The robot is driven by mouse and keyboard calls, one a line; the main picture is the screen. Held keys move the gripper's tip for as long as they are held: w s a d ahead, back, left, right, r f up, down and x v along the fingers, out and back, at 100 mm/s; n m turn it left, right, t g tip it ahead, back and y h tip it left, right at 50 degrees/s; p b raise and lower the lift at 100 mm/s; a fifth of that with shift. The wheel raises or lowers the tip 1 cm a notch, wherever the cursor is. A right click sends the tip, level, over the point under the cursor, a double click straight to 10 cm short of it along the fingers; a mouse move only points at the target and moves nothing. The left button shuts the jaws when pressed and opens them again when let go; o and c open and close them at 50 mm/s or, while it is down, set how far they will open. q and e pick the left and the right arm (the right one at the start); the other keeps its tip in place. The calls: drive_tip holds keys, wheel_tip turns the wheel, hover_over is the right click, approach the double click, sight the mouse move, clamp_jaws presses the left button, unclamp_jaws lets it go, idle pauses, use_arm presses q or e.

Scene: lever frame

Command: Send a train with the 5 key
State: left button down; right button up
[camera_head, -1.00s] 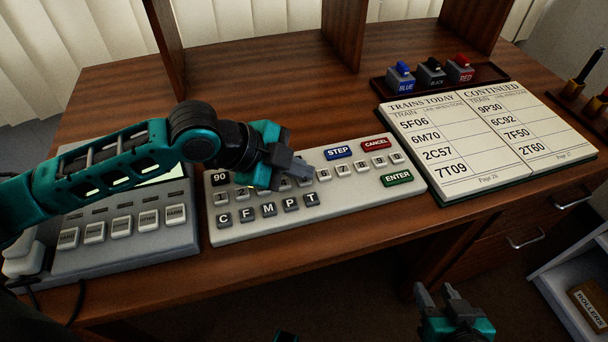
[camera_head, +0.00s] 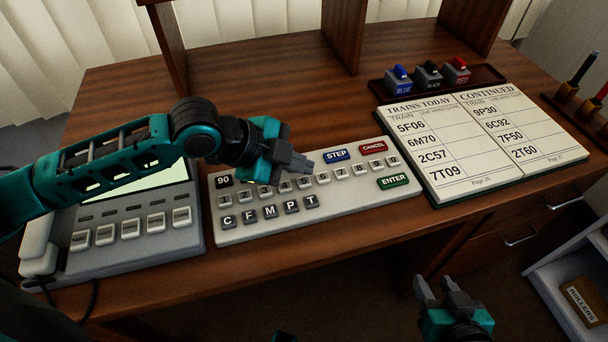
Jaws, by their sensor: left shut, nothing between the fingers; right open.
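The grey keypad (camera_head: 330,208) lies on the desk, with a row of number keys across it. The 5 key (camera_head: 304,183) is light grey and shows just below my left gripper's fingertips in the picture. My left gripper (camera_head: 304,163) is shut and empty. It points right over the back part of the keypad, in front of the keypad's upper edge. It appears raised above the keys, but its exact height is hard to tell. My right gripper (camera_head: 440,290) is open and empty, low in front of the desk.
A train book (camera_head: 480,142) lies open right of the keypad. Blue, black and red stamps stand in a tray (camera_head: 492,73) behind it. A grey phone unit (camera_head: 140,243) sits left, partly under my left arm.

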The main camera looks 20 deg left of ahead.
sight(299, 184)
use_arm(q)
drive_tip(key=shift+r+p, duration=2.1)
drive_tip(key=shift+r, duration=0.05)
drive_tip(key=shift+f, duration=0.1)
